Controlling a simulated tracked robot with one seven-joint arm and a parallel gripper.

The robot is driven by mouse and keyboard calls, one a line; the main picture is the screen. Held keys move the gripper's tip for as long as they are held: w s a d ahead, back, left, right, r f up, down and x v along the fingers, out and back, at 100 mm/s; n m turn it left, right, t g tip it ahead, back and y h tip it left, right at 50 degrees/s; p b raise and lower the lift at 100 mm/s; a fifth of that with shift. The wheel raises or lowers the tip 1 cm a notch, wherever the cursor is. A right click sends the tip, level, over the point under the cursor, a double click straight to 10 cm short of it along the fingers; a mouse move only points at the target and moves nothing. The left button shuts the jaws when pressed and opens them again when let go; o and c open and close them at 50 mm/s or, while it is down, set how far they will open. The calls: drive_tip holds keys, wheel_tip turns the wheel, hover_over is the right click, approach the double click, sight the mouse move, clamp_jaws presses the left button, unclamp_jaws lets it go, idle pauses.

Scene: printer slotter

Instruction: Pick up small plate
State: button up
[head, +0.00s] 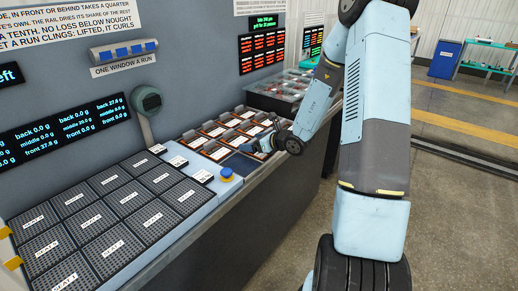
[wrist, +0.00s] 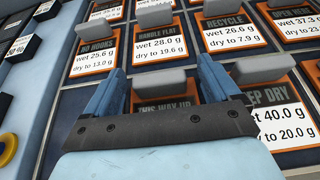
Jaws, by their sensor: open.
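Several small orange-edged plates with printed weight labels and grey tabs lie in rows in the head view (head: 214,151). In the wrist view the plate marked "THIS WAY UP" (wrist: 165,106) is nearest, partly hidden by my gripper's dark crossbar. My gripper (wrist: 160,82) is open, its two blue fingers on either side of that plate's grey tab (wrist: 166,83). I cannot tell whether the fingers touch the tab. In the head view my gripper (head: 262,144) is low over the near right of the rows. Which plate the task names is not clear.
Neighbouring plates "HANDLE FLAT" (wrist: 160,42) and "KEEP DRY" (wrist: 272,110) lie close by. Dark ridged pads marked "SEAT" (head: 100,215) fill the left counter.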

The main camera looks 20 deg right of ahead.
drive_tip(key=shift+w+a+f, duration=0.1)
drive_tip(key=shift+w+a, duration=0.1)
drive_tip(key=shift+w, duration=0.05)
drive_tip(key=shift+c, duration=0.2)
drive_tip(key=c, duration=1)
